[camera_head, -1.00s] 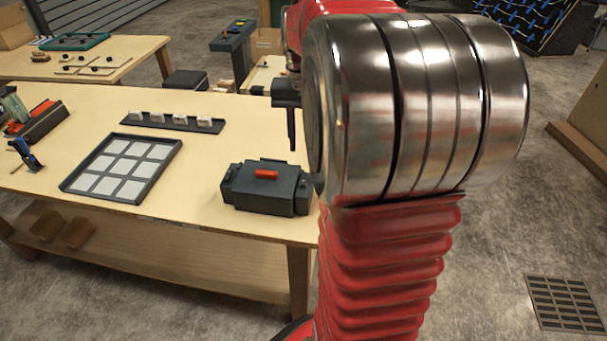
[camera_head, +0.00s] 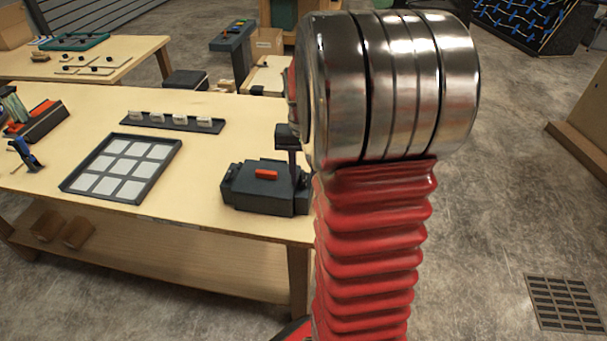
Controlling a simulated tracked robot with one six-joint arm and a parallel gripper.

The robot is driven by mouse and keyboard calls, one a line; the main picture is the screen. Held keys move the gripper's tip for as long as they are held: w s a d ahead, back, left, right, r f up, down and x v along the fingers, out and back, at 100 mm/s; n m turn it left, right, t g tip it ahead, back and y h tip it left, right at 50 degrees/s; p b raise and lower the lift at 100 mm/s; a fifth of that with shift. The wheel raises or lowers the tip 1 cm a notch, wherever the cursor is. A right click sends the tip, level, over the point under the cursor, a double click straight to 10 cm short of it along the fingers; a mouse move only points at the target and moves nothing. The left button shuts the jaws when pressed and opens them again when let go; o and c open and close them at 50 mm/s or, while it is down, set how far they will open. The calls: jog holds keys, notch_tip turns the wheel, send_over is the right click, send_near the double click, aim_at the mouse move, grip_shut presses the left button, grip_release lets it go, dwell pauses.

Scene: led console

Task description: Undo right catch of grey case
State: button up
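The dark grey case (camera_head: 262,196) with a red handle (camera_head: 266,174) on its lid sits near the front right edge of the workbench, its lid down. My gripper (camera_head: 295,178) points down at the right end of the case, its fingers overlapping that end in this view. I cannot tell whether they touch it. The right catch is not clearly visible; my gripper and arm cover much of that end. Only one finger outline shows, so the opening between the fingers cannot be seen.
The wooden workbench (camera_head: 215,150) also holds a dark frame with white squares (camera_head: 122,168) and a black rail with several white blocks (camera_head: 172,121). A black and red device (camera_head: 38,120) is at the left. The bench top just left of the case is clear.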

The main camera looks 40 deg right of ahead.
jog(key=shift+c, duration=0.2)
grip_shut()
dwell(0.3)
jog(key=shift+m, duration=0.7)
jog(key=shift+o, duration=0.2)
grip_release()
